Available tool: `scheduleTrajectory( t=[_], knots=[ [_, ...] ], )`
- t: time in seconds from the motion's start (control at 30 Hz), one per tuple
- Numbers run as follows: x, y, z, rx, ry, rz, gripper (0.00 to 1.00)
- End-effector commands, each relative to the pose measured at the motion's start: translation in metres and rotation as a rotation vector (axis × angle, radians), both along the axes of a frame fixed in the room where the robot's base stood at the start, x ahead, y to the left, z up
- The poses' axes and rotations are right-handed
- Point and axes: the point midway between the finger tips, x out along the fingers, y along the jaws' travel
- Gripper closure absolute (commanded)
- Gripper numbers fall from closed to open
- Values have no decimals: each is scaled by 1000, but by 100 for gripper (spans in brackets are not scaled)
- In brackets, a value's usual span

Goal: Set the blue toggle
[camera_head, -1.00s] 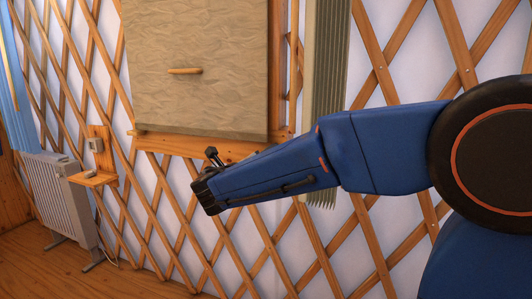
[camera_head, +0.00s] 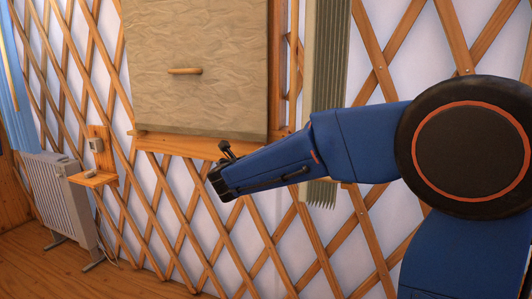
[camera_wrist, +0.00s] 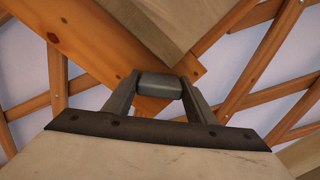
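A small grey-blue block (camera_wrist: 159,86) sits between the fingertips and appears to touch both. It may be the toggle; its colour is dull, so I cannot be sure. No other blue toggle shows clearly. The block's far side is hidden.
A wooden sill (camera_head: 180,145) runs under a beige panel (camera_head: 200,100) with a wooden peg handle (camera_head: 184,71).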

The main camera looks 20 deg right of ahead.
Motion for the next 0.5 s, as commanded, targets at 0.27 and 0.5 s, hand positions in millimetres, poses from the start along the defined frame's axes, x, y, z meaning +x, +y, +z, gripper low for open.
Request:
scheduleTrajectory(
  t=[0.27,0.5],
  knots=[
    [0,0,1,36,-26,0,72],
    [1,2,6,198,-144,0,72]
  ],
)
